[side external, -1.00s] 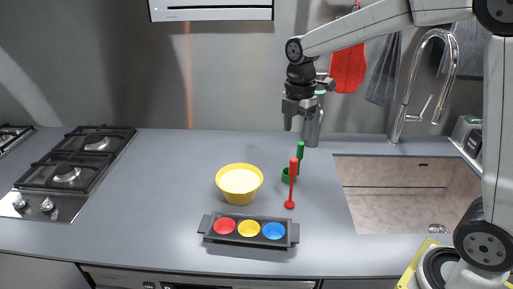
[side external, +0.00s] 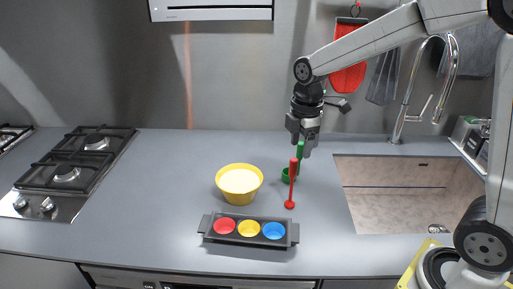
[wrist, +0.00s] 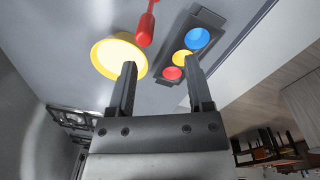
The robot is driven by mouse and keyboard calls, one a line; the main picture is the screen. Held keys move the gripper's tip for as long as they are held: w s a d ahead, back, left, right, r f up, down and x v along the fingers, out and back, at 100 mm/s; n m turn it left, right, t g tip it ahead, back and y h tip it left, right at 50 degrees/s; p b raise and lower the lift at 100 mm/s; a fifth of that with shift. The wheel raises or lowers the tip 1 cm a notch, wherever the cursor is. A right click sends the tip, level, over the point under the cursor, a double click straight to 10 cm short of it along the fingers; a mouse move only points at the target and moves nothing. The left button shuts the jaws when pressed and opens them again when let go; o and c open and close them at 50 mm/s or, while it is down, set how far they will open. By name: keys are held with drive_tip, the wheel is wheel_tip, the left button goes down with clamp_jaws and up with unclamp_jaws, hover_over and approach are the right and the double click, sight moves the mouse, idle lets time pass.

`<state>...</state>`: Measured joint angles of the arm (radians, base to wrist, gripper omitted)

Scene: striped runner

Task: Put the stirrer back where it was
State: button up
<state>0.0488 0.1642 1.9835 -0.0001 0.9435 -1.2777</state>
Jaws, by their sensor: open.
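A red stirrer-like tool (side external: 292,184) stands upright on the counter, its round red end down, right of the yellow bowl (side external: 240,196). The red tool (wrist: 146,25) and bowl (wrist: 117,58) show beyond the fingertips; no green thing shows there.
A dark tray (side external: 293,233) with red, yellow and blue cups sits at the front. The sink (side external: 400,207) with its tall faucet (side external: 405,98) is right, the gas hob (side external: 72,172) left. The counter between hob and bowl is clear.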

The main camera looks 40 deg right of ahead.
drive_tip(key=s+a+f+m+t, duration=0.2)
drive_tip(key=s+f+m, duration=0.7)
drive_tip(key=m, duration=0.5)
drive_tip(key=shift+s+f, duration=0.25)
drive_tip(key=shift+s, duration=0.8)
